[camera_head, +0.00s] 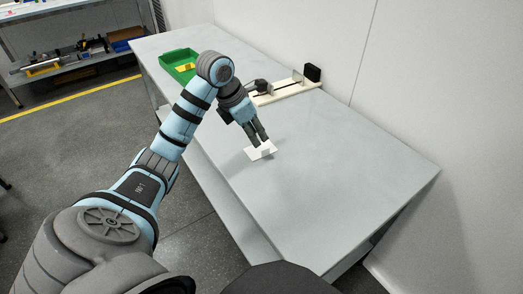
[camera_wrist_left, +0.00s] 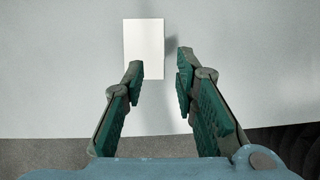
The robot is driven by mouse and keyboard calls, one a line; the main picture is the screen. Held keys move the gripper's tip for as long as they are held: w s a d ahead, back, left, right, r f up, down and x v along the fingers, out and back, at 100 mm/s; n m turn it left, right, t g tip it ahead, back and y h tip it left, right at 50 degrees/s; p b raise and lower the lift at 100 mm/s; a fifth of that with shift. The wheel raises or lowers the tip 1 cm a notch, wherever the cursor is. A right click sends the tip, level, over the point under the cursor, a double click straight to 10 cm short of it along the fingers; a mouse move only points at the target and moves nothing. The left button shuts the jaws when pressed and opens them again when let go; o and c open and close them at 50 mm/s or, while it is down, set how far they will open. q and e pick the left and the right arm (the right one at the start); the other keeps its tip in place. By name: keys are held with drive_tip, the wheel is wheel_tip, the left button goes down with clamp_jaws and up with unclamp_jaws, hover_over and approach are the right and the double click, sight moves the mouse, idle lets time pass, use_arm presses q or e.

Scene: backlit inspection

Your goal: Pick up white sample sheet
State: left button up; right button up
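The white sample sheet (camera_head: 258,152) lies on the grey table (camera_head: 330,170), a little in from its near edge. In the left wrist view the sheet (camera_wrist_left: 144,45) is a plain white rectangle beyond my fingertips. My left gripper (camera_head: 262,142) is just above the sheet and hides part of it in the head view. In the left wrist view the left gripper (camera_wrist_left: 158,62) is open, with nothing between its fingers. The left finger overlaps the sheet's lower edge; the right finger is right of the sheet. I cannot tell whether the fingertips touch the table. My right gripper is not in view.
A green bin (camera_head: 180,62) with something yellow inside stands at the table's far left. A pale fixture (camera_head: 288,92) with a black block (camera_head: 312,73) stands along the back by the wall. The table's right part is clear. A shelf with tools stands at the upper left.

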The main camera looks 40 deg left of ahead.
sight(264, 147)
use_arm(q)
drive_tip(key=b+x, duration=0.2)
drive_tip(key=x, duration=0.5)
drive_tip(key=shift+d+f, duration=0.15)
drive_tip(key=shift+f, duration=0.1)
drive_tip(key=shift+c, duration=0.6)
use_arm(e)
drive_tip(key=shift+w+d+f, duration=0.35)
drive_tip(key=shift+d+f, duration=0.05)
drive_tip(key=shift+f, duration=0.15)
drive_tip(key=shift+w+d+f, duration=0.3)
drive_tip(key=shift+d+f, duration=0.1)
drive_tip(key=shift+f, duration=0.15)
use_arm(q)
drive_tip(key=shift+r, duration=0.1)
clamp_jaws()
